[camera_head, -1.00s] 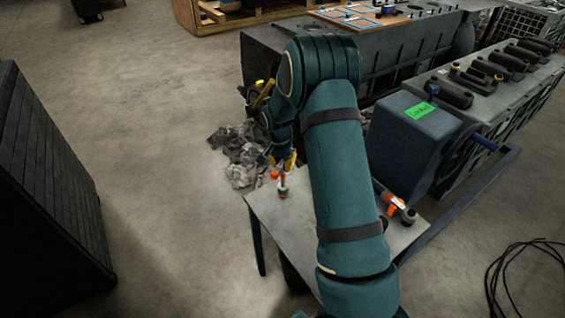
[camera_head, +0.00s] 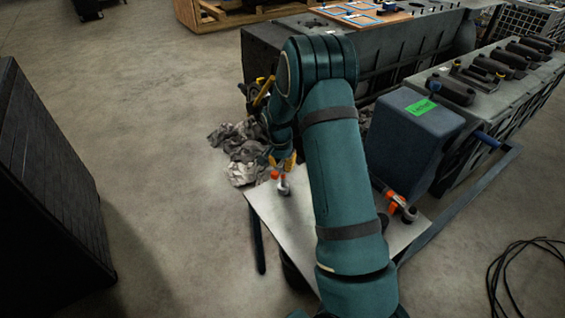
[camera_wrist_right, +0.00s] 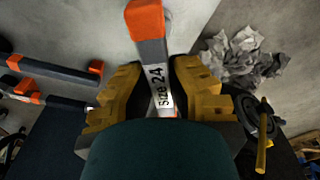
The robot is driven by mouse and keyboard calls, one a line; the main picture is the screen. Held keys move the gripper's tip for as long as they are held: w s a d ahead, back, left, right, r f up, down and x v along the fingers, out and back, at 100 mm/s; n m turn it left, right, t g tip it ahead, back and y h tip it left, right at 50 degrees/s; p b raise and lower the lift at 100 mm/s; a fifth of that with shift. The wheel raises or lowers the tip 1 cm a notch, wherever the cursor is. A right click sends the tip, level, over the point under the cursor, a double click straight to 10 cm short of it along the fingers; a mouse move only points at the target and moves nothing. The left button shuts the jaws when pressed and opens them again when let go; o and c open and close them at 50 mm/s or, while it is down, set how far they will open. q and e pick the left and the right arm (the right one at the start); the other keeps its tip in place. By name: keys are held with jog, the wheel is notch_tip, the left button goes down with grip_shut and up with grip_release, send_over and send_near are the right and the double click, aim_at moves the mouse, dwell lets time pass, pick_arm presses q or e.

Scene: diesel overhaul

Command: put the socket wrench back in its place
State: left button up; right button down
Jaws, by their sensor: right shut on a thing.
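My right gripper (camera_head: 284,163) has yellow fingers, which also show in the right wrist view (camera_wrist_right: 160,97). It is shut on a grey socket wrench (camera_wrist_right: 153,52) with an orange end and a white "Size 24" label. In the head view the wrench (camera_head: 283,186) is over the left far corner of a light metal table (camera_head: 265,205). I cannot tell whether its lower end touches the tabletop. My left gripper is not in view.
Other orange-and-dark tools (camera_head: 402,206) lie on the table's right side and show in the wrist view (camera_wrist_right: 55,70). A blue-grey box (camera_head: 412,145) with a green label stands behind them. Crumpled rags (camera_head: 238,150) lie beyond the table. Open floor is at left.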

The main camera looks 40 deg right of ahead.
jog(key=shift+f, duration=0.5)
jog(key=shift+c, duration=1.7)
grip_release()
jog(key=shift+r, duration=0.15)
notch_tip(320, 180, up, 9)
jog(key=p, duration=0.6)
